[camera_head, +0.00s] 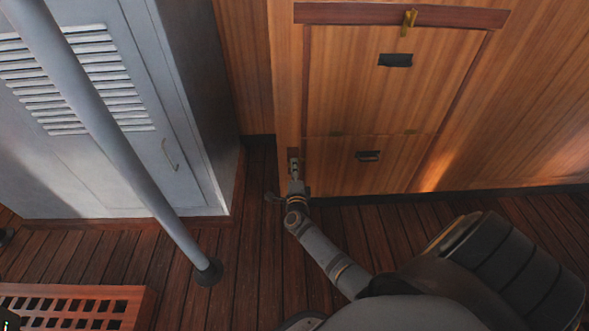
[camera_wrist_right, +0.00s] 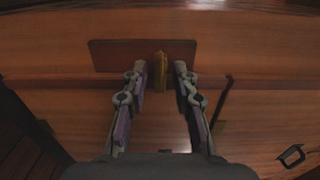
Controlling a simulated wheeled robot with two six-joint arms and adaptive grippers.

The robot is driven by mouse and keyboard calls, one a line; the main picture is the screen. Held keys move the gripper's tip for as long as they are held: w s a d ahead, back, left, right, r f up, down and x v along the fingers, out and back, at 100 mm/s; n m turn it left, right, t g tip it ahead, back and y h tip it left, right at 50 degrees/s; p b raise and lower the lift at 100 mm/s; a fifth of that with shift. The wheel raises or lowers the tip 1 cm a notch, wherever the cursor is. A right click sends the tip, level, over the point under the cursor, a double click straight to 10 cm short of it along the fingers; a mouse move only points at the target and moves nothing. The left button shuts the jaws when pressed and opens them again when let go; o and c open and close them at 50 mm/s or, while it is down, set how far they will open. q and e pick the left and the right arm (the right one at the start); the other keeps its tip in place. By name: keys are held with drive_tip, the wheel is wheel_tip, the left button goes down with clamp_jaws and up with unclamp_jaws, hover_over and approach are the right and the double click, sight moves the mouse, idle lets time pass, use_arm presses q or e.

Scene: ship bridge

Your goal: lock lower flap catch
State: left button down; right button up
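The wooden cabinet front has a lower flap (camera_head: 400,165) with a small dark handle (camera_head: 368,156). My right gripper (camera_head: 293,170) is at the flap's left edge, low above the floor, and hides the catch in the head view. In the right wrist view, my right gripper (camera_wrist_right: 161,66) is open, one finger on each side of a brass catch (camera_wrist_right: 160,78). A gap shows on both sides of the catch. Behind the catch is a dark wooden plate (camera_wrist_right: 115,56). The flap handle also shows at lower right (camera_wrist_right: 291,155). My left gripper is not in view.
The upper flap (camera_head: 350,80) has a dark recessed handle (camera_head: 396,60) and a brass catch (camera_head: 408,22) on a dark strip. A grey locker (camera_head: 110,170) and a grey pole (camera_head: 120,140) stand at left. A wooden grating (camera_head: 75,305) lies at lower left. Plank floor is clear between.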

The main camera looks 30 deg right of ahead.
drive_tip(key=v, duration=1.2)
drive_tip(key=shift+f, duration=0.1)
